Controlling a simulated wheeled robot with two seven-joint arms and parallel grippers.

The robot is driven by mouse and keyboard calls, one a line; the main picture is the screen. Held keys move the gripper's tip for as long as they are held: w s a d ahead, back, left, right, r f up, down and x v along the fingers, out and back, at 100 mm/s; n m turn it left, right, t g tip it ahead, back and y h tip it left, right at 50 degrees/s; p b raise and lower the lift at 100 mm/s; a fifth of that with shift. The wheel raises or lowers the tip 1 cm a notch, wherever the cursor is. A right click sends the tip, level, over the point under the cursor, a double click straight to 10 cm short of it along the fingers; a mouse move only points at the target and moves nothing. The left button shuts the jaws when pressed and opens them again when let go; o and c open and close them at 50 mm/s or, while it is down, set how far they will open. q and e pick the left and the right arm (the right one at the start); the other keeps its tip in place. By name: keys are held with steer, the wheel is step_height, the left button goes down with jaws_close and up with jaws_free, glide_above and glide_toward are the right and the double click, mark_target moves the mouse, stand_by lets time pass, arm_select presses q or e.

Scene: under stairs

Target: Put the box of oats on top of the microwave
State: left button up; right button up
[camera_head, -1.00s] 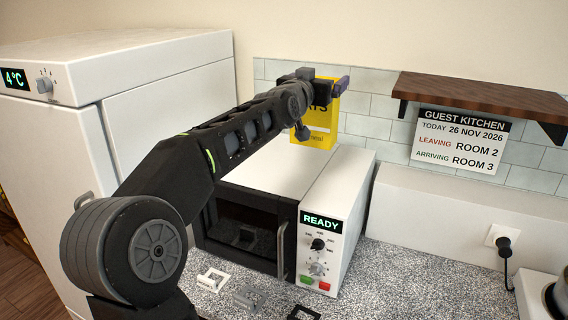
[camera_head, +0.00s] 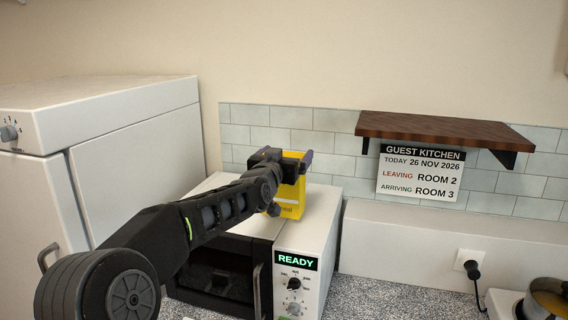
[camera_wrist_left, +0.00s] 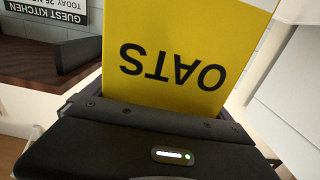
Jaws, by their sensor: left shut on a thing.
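The yellow box of oats (camera_head: 290,207) is upright at the top of the microwave in the head view, its lower edge at or just above the microwave top; I cannot tell whether it touches. My left gripper (camera_head: 285,160) is shut on its upper part and hides some of it. The left wrist view shows the yellow face with the word OATS (camera_wrist_left: 165,65) upside down. The white microwave (camera_head: 318,225) has a closed dark door and a READY display (camera_head: 296,261). My arm covers part of its top. My right gripper is not in view.
A brown wooden shelf (camera_head: 440,129) juts from the wall at the right, above a GUEST KITCHEN sign (camera_head: 420,173). A white fridge (camera_head: 130,150) stands at the left. A plug (camera_head: 472,270) and a pot (camera_head: 548,296) are at the lower right.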

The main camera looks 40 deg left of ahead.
arm_select(q)
steer(key=shift+f, duration=0.75)
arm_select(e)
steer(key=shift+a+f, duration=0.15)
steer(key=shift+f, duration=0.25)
arm_select(q)
steer(key=shift+f+b, duration=0.2)
steer(key=shift+b, duration=0.1)
steer(key=o, duration=1.7)
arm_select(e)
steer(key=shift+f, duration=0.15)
arm_select(q)
steer(key=shift+r, duration=0.15)
